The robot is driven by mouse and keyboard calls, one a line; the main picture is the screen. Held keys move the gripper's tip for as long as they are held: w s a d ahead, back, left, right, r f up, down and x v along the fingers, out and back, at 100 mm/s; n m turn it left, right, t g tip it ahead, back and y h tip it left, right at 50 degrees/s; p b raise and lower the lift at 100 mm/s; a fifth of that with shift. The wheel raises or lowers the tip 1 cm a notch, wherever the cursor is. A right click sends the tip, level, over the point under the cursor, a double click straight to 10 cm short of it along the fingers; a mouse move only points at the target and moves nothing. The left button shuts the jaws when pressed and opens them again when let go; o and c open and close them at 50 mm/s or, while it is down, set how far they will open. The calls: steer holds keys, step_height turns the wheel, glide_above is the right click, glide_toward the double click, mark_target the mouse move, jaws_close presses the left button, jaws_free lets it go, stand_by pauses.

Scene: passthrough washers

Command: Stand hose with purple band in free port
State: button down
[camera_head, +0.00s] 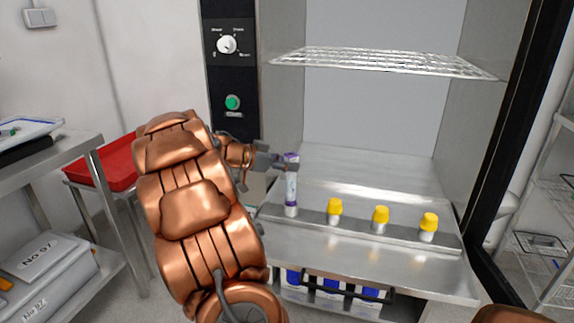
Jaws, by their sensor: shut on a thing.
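The hose stands upright at the left end of a metal port strip (312,218) inside the open washer. Its lower end is at or just above the strip; I cannot tell whether it is seated. Three ports to its right carry yellow caps (334,206), (380,214), (428,222). The port under the hose is hidden.
A wire rack (385,62) spans the washer above. A dark door frame (500,150) stands at the right. Blue-labelled containers (330,287) sit below behind a dark handle. A red tray (105,167) and a shelf cart (55,165) stand at left.

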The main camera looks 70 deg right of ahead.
steer(key=shift+f+b, duration=0.25)
steer(key=shift+b, duration=0.3)
stand_by(0.4)
steer(key=c, duration=0.7)
jaws_free()
steer(key=v, duration=1.2)
steer(key=shift+r, duration=0.1)
